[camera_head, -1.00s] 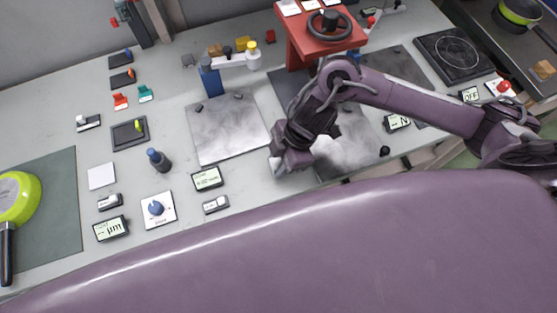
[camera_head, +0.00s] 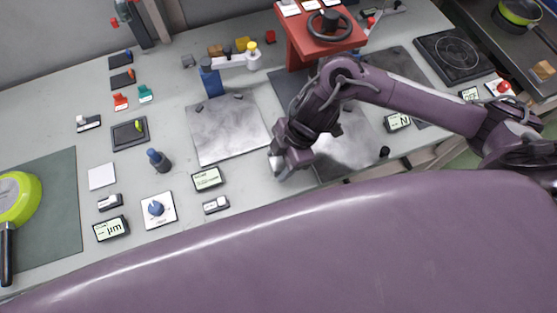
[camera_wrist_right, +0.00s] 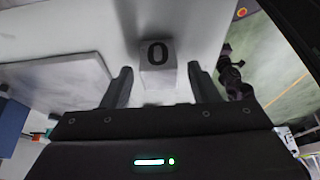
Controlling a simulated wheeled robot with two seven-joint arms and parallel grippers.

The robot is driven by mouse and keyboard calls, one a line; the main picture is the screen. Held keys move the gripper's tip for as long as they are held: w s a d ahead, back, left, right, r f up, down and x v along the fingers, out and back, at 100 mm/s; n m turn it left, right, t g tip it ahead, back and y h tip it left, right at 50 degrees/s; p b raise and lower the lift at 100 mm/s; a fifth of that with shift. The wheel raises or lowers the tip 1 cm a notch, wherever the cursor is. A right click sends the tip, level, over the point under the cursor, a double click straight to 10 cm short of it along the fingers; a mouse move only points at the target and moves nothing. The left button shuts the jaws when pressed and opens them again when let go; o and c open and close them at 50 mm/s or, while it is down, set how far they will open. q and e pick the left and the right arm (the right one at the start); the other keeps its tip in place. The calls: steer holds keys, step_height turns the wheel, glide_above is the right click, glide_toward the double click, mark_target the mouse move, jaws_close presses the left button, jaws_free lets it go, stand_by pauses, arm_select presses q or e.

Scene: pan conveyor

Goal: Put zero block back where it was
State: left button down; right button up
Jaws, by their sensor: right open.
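The zero block (camera_wrist_right: 158,78) is a small pale block with a black "0" on its face, seen in the right wrist view. It sits against the pale worktop between the fingertips of my right gripper (camera_wrist_right: 161,82), with a visible gap on each side. The right gripper is open and does not grip the block. In the head view my right gripper (camera_head: 277,164) is low over the worktop, just right of a grey metal plate; the block cannot be made out clearly there. My left gripper is not in view.
The grey plate (camera_head: 228,135) and a small display (camera_head: 207,179) lie left of the right gripper. A second metal plate (camera_head: 345,155) lies to its right. A red stand with a dark wheel (camera_head: 330,26) rises behind. The worktop's front edge is close.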

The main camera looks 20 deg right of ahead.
steer(key=v, duration=1.1)
steer(key=shift+d, duration=0.1)
